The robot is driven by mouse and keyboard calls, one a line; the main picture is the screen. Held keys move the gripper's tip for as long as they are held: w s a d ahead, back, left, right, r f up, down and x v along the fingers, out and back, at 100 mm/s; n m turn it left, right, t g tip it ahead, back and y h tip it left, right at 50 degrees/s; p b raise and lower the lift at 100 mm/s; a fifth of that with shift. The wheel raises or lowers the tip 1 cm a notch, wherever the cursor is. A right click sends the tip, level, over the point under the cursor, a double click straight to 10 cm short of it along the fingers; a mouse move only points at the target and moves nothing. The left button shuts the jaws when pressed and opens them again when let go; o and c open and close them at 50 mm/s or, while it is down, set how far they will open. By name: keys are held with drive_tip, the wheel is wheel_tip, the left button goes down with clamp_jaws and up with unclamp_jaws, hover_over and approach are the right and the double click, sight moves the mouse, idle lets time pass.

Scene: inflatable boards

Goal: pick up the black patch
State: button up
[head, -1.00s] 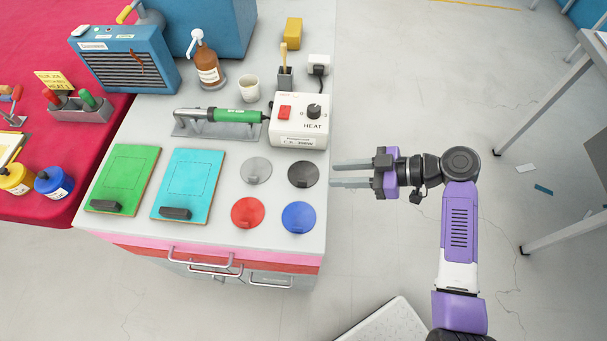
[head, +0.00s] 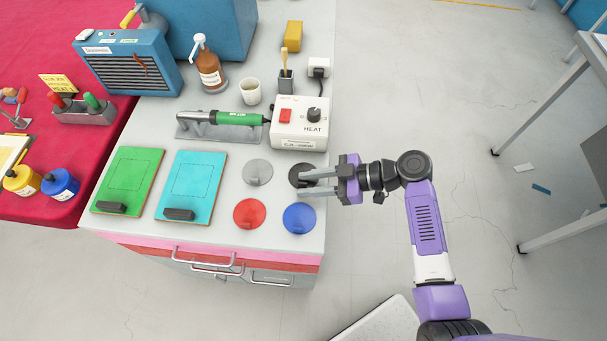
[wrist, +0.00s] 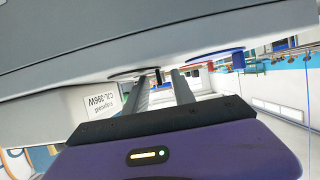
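The black patch (head: 300,167) is a dark round disc on the grey bench top, near its right edge. My gripper (head: 300,183) reaches in from the right, and its fingers hide part of the disc. In the wrist view the disc (wrist: 125,73) shows edge-on, and its small upright black tab (wrist: 158,76) appears between the two fingertips (wrist: 160,82). The fingers are apart, with a gap on both sides of the tab. I cannot tell whether the fingertips touch the disc.
A grey patch (head: 257,172), a red patch (head: 249,213) and a blue patch (head: 299,218) lie close by. A white heat box (head: 298,143) stands behind the black patch. Green (head: 124,180) and cyan (head: 190,184) boards lie left. Open floor is right of the bench.

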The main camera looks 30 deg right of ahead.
clamp_jaws()
drive_tip(key=shift+r, duration=0.1)
wheel_tip(320, 180, up, 20)
drive_tip(key=b, duration=0.1)
idle(0.5)
